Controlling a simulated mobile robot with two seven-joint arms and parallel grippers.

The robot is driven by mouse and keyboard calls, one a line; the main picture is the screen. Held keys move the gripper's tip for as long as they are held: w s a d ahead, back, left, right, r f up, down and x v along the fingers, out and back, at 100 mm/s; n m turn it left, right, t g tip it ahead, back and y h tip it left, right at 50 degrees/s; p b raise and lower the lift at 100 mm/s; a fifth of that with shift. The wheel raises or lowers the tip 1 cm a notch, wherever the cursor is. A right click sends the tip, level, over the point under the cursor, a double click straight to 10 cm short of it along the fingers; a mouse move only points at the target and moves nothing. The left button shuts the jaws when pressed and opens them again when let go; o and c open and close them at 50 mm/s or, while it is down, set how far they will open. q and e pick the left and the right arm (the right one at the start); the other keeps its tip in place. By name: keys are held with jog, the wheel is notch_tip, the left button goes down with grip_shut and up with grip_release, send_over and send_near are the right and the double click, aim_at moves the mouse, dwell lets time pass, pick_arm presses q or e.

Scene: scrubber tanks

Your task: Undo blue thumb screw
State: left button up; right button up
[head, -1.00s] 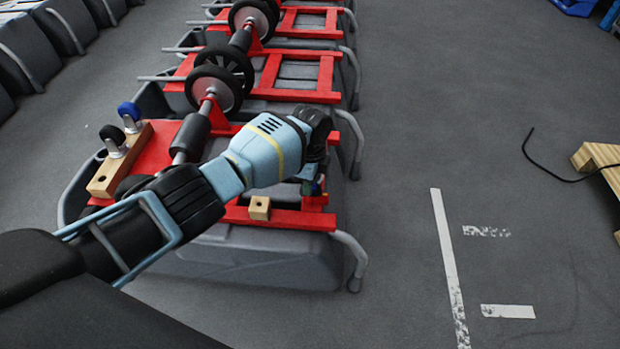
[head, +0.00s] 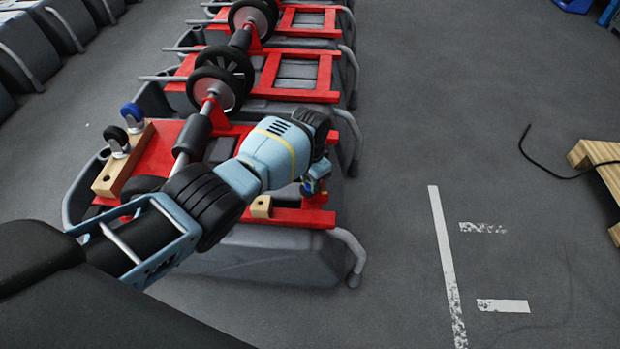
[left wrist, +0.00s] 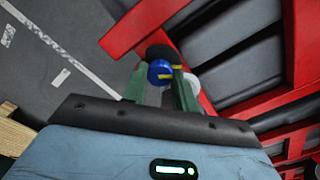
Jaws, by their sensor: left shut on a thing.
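The blue thumb screw (left wrist: 160,71) shows between the green fingers of my left gripper (left wrist: 160,78) in the left wrist view. The fingers are closed on it, beside the red frame (left wrist: 140,25). In the head view my left gripper (head: 314,186) reaches over the red frame (head: 318,217) of the nearest tank, and its fingers are mostly hidden behind the wrist. A dark round part lies just beyond the screw in the wrist view, and a pale round piece (left wrist: 193,82) lies to its right. My right gripper does not show.
A wooden block with casters (head: 122,160) sits on the frame at left. A small wooden block (head: 261,206) lies near the wrist. More grey tanks with red frames (head: 292,70) stand behind. A pallet (head: 598,160) and black cable lie at right; the floor between is clear.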

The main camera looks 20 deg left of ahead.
pick_arm(q)
jog(key=n, duration=0.6)
jog(key=shift+s+f, duration=0.25)
jog(key=shift+f, duration=0.05)
jog(key=n, duration=0.6)
jog(key=shift+n+p, duration=0.3)
jog(key=shift+n, duration=0.1)
jog(key=n, duration=0.6)
jog(key=shift+d, duration=0.1)
jog(key=n, duration=0.5)
jog(key=shift+n, duration=0.4)
jog(key=o, duration=1)
jog(key=shift+w+r, duration=0.1)
jog(key=shift+w, duration=0.05)
jog(key=shift+w+r, duration=0.15)
